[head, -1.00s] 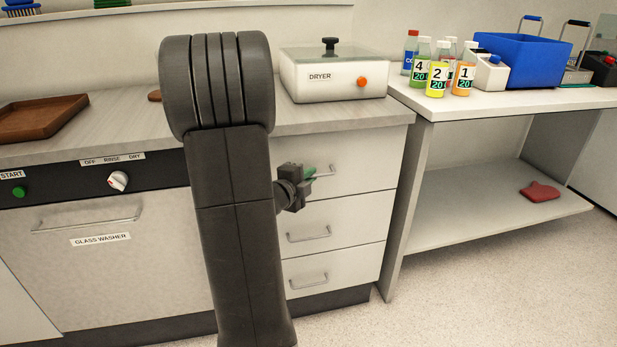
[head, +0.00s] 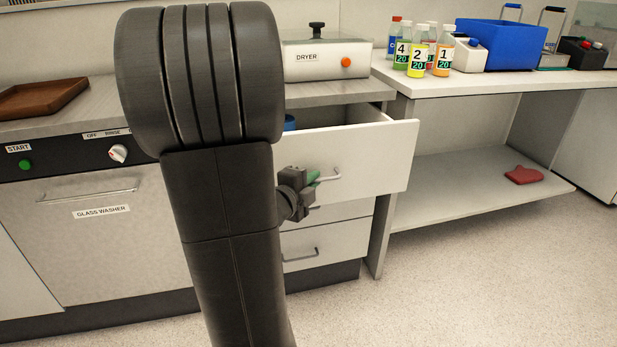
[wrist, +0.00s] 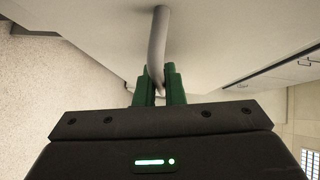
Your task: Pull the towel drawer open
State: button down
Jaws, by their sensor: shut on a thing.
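The towel drawer (head: 375,155) is the top drawer of the white cabinet under the dryer. It stands pulled out from the cabinet, and something blue (head: 289,123) shows inside it. Most of its inside is hidden by its front and my arm. My gripper (head: 314,178) is at the drawer's front, shut on the bar handle (head: 332,175). In the wrist view the green fingers (wrist: 158,85) sit on either side of the grey handle (wrist: 158,40).
Two shut drawers (head: 325,243) lie below. The dryer (head: 325,60) stands on the counter above. The glass washer (head: 90,240) is at left. On the right bench are several bottles (head: 418,58) and a blue bin (head: 500,45). The floor (head: 470,270) at right is clear.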

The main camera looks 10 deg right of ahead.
jog(key=s, duration=1.5)
jog(key=shift+s+d, duration=0.3)
jog(key=shift+s, duration=0.05)
jog(key=c, duration=1.5)
grip_release()
